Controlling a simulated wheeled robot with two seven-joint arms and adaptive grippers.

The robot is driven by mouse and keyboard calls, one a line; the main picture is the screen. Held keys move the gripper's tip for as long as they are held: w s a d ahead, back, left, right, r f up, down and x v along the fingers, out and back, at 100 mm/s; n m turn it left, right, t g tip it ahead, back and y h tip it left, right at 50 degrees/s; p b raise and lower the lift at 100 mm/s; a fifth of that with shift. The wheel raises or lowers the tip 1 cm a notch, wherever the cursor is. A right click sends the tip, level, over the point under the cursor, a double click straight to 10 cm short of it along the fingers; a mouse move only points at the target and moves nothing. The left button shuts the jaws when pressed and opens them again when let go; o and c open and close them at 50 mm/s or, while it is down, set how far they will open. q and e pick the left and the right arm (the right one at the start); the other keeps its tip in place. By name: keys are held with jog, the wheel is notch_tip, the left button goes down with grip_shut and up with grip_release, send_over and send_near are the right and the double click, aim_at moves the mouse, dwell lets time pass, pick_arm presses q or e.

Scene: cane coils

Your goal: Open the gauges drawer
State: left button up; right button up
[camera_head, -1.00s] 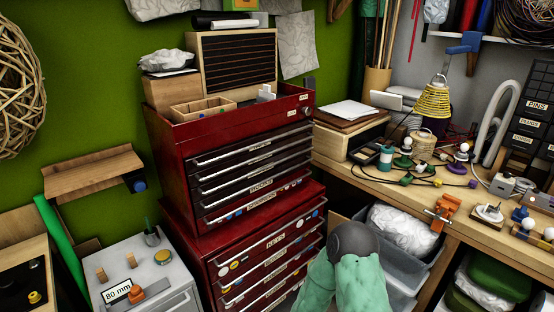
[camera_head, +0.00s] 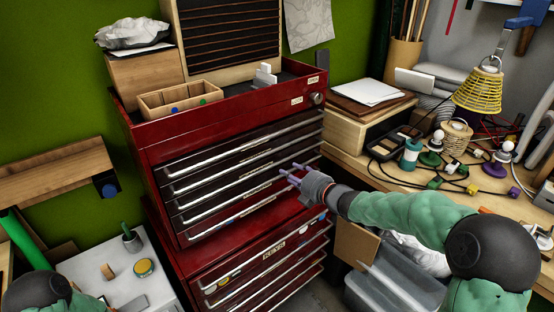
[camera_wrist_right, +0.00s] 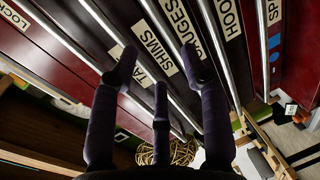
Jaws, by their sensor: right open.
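The red tool chest (camera_head: 225,115) stands against the green wall. Its upper section has several dark drawers with long metal bar handles, all looking shut. In the right wrist view, the gauges drawer label (camera_wrist_right: 187,25) is partly cut off, with "UGES" readable, between the SHIMS label (camera_wrist_right: 155,47) and the HOO… label (camera_wrist_right: 228,18). My right gripper (camera_head: 287,172) is open and empty in front of the upper drawers, near their right end. It also shows in the right wrist view (camera_wrist_right: 157,68), its fingers pointing at the drawer fronts; I cannot tell whether they touch.
The lower chest section has a KEYS drawer (camera_head: 270,253). A grey bin (camera_head: 385,292) sits below my right arm. A light cabinet (camera_head: 95,265) stands left, and a wooden shelf (camera_head: 60,170) hangs above.

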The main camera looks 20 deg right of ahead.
aim_at(273, 165)
jog(key=b+x, duration=0.2)
jog(key=x, duration=0.6)
jog(key=shift+w+a+f, duration=0.2)
jog(key=shift+w, duration=0.1)
jog(key=shift+x, duration=0.9)
grip_shut()
